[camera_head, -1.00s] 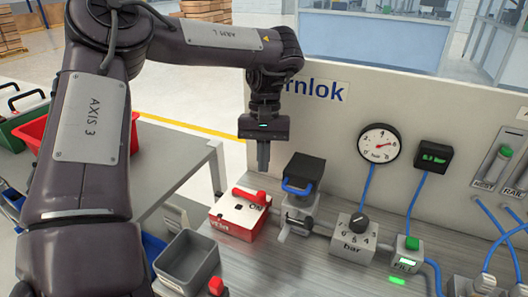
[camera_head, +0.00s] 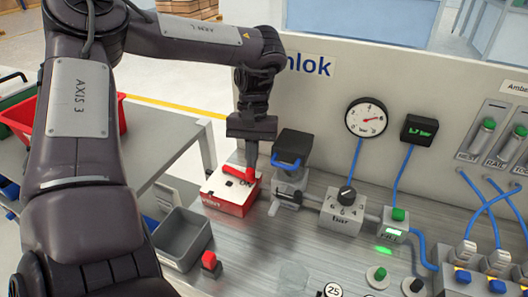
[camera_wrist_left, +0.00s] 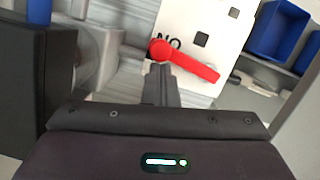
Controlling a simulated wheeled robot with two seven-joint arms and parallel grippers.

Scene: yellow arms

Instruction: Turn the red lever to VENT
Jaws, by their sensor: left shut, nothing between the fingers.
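The red lever (camera_head: 238,173) lies along the back edge of a white-and-red box (camera_head: 228,192) on the bench. Its right end is by the ON marking; the VENT marking is low on the box's front left. In the left wrist view the lever (camera_wrist_left: 190,61) runs from a rounded end beside ON down to the right. My left gripper (camera_head: 251,166) points down at the lever's right end, shut and empty. In the left wrist view its closed fingertips (camera_wrist_left: 160,68) are right beside the lever near the rounded end; I cannot tell whether they touch. My right gripper is not in view.
Right of the box stand a valve with a blue handle (camera_head: 287,162) and a black-knobbed bar regulator (camera_head: 342,212). A gauge (camera_head: 366,117) hangs on the panel behind. A grey bin (camera_head: 183,238) and a red button (camera_head: 209,261) are in front.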

